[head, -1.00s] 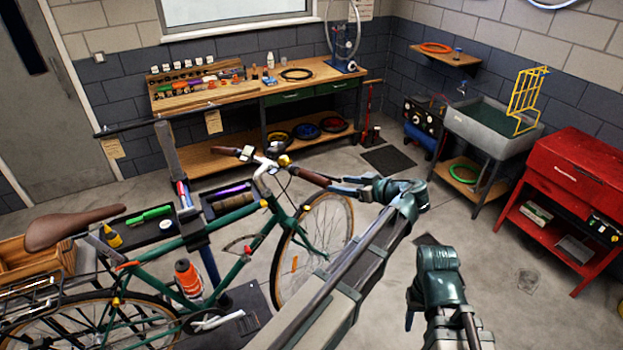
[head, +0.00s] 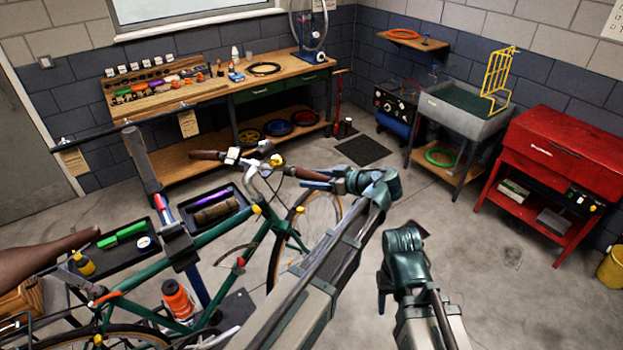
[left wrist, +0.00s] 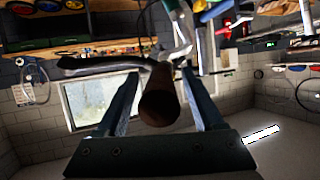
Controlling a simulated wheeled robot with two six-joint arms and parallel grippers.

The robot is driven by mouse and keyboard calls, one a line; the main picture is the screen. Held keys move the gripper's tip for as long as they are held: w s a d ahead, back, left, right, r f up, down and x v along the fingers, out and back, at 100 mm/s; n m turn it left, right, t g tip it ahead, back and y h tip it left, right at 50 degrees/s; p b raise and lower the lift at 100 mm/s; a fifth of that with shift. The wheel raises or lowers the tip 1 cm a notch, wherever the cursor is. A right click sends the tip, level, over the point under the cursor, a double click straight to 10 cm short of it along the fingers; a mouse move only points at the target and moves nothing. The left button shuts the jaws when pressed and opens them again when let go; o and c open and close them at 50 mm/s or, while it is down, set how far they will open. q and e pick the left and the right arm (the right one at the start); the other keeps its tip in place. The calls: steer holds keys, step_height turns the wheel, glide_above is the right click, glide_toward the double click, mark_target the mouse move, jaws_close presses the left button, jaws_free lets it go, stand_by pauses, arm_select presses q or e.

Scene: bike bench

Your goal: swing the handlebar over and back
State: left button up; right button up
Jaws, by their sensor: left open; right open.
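The green bicycle (head: 148,268) stands left of centre in the head view. Its handlebar (head: 262,172) has brown grips, one at left (head: 207,155) and one at right (head: 303,173). My left gripper (head: 320,181) is open at the right grip's end. In the left wrist view the round brown grip end (left wrist: 160,100) sits between the two spread fingers (left wrist: 165,92), with gaps on both sides. My right gripper (head: 384,292) is open and empty, low and right of the bicycle, away from the handlebar; its fingers are mostly hidden.
A wooden workbench (head: 210,97) stands along the back wall. A sink (head: 462,112) and a red cabinet (head: 560,150) stand at right. A repair-stand clamp (head: 180,245) holds the frame, beside a black tool tray (head: 122,262). The floor between my right gripper and the red cabinet is clear.

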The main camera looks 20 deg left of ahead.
arm_select(q)
jaws_close()
stand_by(1.3)
